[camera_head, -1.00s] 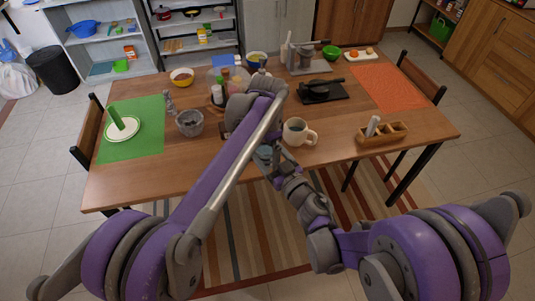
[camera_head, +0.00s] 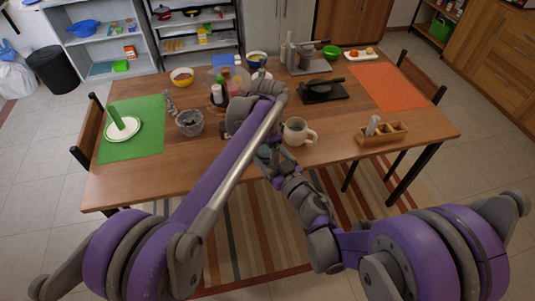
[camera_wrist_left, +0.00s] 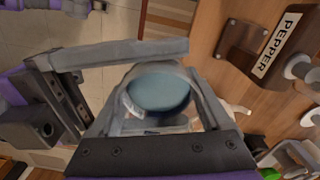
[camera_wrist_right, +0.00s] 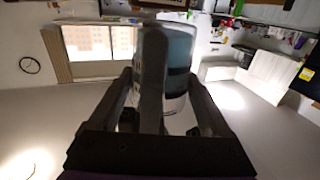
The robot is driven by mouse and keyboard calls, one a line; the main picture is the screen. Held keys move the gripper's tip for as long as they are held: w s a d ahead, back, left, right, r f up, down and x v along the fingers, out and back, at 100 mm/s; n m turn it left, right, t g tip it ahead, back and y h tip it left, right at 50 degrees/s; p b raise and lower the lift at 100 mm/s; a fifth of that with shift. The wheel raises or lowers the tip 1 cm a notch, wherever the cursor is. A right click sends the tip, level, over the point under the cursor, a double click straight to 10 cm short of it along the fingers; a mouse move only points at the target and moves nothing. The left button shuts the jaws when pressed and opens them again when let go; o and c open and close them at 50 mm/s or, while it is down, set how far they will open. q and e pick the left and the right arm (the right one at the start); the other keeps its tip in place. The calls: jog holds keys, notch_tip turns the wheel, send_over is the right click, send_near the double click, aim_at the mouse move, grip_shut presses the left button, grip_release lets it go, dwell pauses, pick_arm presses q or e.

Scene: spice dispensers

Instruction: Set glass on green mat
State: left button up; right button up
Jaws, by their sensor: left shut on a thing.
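The glass (camera_wrist_left: 160,92) is clear with a bluish look inside. In the left wrist view it sits between the fingers of my left gripper (camera_wrist_left: 158,80), which is shut on it. The right wrist view shows the glass (camera_wrist_right: 181,75) between the fingers of my right gripper (camera_wrist_right: 162,88), with a grey finger crossing in front. Whether the right fingers press on the glass is unclear. In the head view both grippers meet near the table's front edge, and the arms largely hide the glass. The green mat (camera_head: 152,125) lies at the table's left end.
A white plate (camera_head: 130,132) with a green item is on the mat. A grey pot (camera_head: 189,123) stands right of the mat. A mug (camera_head: 297,132) is close to the grippers. A wooden caddy (camera_head: 383,135) and an orange mat (camera_head: 388,86) are at the right.

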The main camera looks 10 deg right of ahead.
jog(key=shift+o, duration=1)
jog(key=v, duration=1.2)
jog(key=w+d+m+g+h, duration=0.1)
jog(key=d+m+g+h, duration=0.1)
jog(key=d+m+h, duration=0.65)
jog(key=s+a+f+n+g, duration=0.1)
jog(key=s+f+n+g, duration=0.1)
jog(key=s, duration=0.4)
jog(key=s+a+f+n+g+y, duration=0.1)
jog(key=s+a+f+n+g, duration=0.1)
jog(key=s+f+g, duration=0.2)
jog(key=s+g, duration=0.3)
jog(key=shift+s+a, duration=0.2)
jog(key=shift+s, duration=0.1)
